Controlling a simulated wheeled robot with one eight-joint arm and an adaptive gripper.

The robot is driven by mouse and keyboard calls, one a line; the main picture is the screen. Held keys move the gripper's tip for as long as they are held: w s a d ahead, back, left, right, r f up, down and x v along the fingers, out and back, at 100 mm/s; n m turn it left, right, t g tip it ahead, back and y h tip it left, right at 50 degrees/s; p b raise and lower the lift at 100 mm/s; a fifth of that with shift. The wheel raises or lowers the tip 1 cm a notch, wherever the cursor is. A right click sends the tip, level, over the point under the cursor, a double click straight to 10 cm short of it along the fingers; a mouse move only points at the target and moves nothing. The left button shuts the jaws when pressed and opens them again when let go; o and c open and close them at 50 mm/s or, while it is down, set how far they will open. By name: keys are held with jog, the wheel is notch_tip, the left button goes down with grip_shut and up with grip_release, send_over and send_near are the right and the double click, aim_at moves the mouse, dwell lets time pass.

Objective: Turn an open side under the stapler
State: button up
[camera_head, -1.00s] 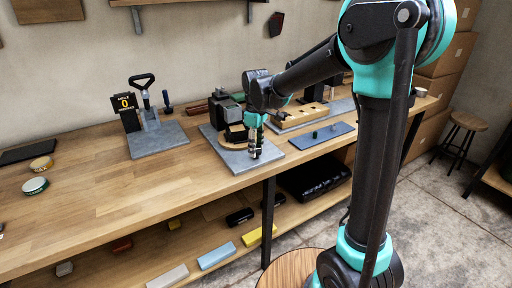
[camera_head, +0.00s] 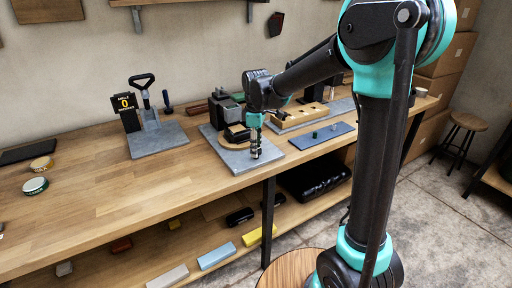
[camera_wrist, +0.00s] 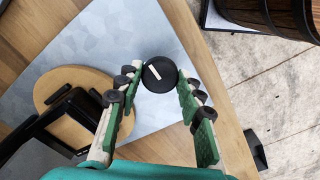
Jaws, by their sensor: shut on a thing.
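My gripper (camera_head: 256,153) points down over the front part of a grey plate (camera_head: 213,138) on the workbench. In the wrist view, my gripper (camera_wrist: 158,82) has its green-padded fingers on either side of a round black knob (camera_wrist: 160,82) with a white mark on top, shut on it. A round wooden disc (camera_wrist: 48,87) lies on the plate beside the fingers, with black parts (camera_wrist: 70,115) over it. In the head view, the dark stapler-like device (camera_head: 228,110) stands at the back of the plate. Which side faces under it is hidden.
A grey plate with a lever tool and a counter reading 0 (camera_head: 124,102) stands to the left. A blue-grey mat (camera_head: 322,136) and a wooden block with holes (camera_head: 300,115) lie to the right. The bench's front left is mostly clear. A barrel (camera_wrist: 268,14) stands beyond the bench edge.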

jog(key=o, duration=1.2)
jog(key=shift+c, duration=0.2)
jog(key=shift+r, duration=0.1)
notch_tip(320, 180, up, 12)
jog(key=s+d+f+m+t, duration=0.2)
jog(key=s+d+f+m, duration=0.6)
jog(key=s+d+f, duration=0.1)
jog(key=s+d+f+m+t, duration=0.2)
jog(key=s+d+f+m, duration=0.5)
jog(key=d+f, duration=0.5)
jog(key=s+d, duration=0.2)
jog(key=shift+s+d+m, duration=0.3)
jog(key=shift+s+m, duration=0.1)
